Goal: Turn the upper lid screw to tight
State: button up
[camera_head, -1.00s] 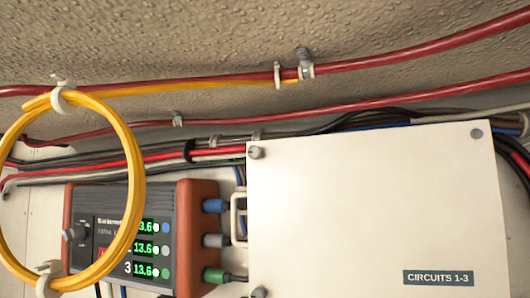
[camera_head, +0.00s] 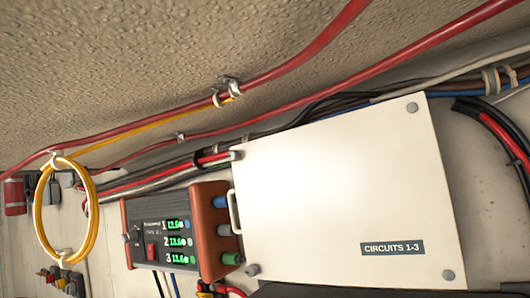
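A white box lid (camera_head: 335,200) labelled "CIRCUITS 1-3" fills the middle right, tilted in the picture. A grey screw stands at each of its corners. The upper left screw (camera_head: 236,155) seems to stick out from the lid edge. The upper right screw (camera_head: 412,107) looks flatter against the lid. The lower left screw (camera_head: 252,270) and lower right screw (camera_head: 448,275) also show. How tight each screw is cannot be told.
An orange and black meter (camera_head: 170,235) with green digits sits left of the box, plugs between them. A yellow cable coil (camera_head: 65,212) hangs further left. Red cables (camera_head: 300,100) run above, under a rough ceiling (camera_head: 120,70). Thick black and red cables (camera_head: 500,140) pass at right.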

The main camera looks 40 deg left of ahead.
aim_at(234, 156)
jog(key=u, duration=0.05)
jog(key=k, duration=1.65)
jog(key=u, duration=0.9)
jog(key=i, duration=1.65)
jog(key=z, duration=0.05)
